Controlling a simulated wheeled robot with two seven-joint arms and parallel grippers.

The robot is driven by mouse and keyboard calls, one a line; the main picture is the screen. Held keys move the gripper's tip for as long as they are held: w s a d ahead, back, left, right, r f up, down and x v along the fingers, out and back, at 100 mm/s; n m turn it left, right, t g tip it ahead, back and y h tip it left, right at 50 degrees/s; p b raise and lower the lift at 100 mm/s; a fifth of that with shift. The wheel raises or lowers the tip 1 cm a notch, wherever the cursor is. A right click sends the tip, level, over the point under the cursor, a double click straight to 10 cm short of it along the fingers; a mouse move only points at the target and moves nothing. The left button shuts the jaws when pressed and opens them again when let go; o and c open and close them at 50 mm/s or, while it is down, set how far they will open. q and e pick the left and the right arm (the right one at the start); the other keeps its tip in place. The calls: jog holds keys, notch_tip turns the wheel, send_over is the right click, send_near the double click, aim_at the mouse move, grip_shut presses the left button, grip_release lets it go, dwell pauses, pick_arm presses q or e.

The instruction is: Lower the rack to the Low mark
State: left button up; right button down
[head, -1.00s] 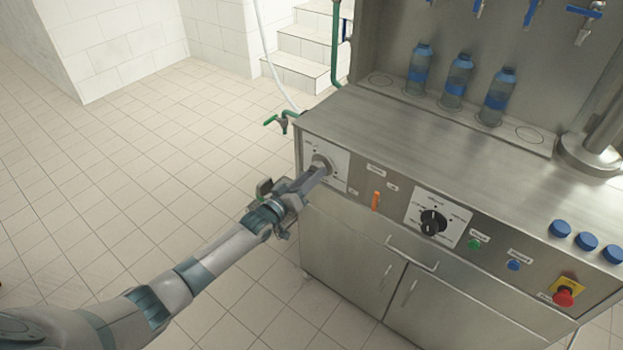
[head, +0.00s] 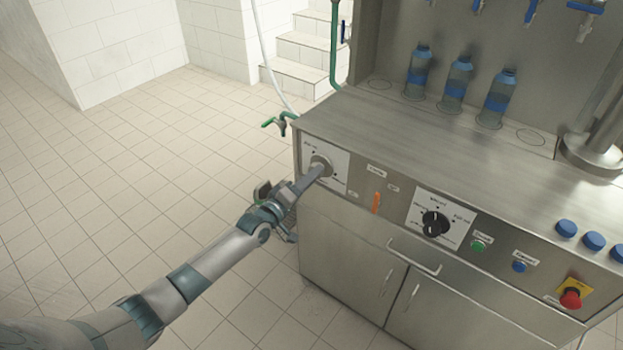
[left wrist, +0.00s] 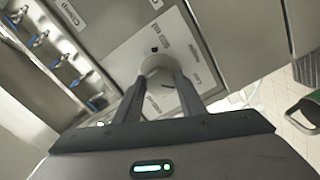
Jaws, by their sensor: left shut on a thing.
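A round pale knob (head: 321,165) sits on a white plate (head: 340,176) at the left end of the machine's front panel. The plate has dark marks and small lettering that I cannot read for certain. My left gripper (head: 314,173) reaches the knob from the front left and is shut on it. In the left wrist view the two fingers (left wrist: 157,88) close around the knob (left wrist: 158,65), with the white plate (left wrist: 128,58) behind it. The fingers hide part of the knob, so I cannot tell which mark it points to. My right gripper is not in view.
Three bottles (head: 456,84) stand on the steel top. The floor left is clear.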

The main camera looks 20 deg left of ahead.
pick_arm(q)
jog(key=o, duration=1)
jog(key=shift+a, duration=0.1)
jog(key=shift+o, duration=0.2)
jog(key=shift+s, duration=0.15)
jog(key=b+v, duration=0.2)
jog(key=v, duration=1.5)
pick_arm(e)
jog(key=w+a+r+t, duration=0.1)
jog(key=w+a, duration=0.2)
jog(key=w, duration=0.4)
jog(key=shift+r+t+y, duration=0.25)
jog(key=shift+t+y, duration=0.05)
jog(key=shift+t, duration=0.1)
pick_arm(q)
jog(key=shift+a, duration=0.1)
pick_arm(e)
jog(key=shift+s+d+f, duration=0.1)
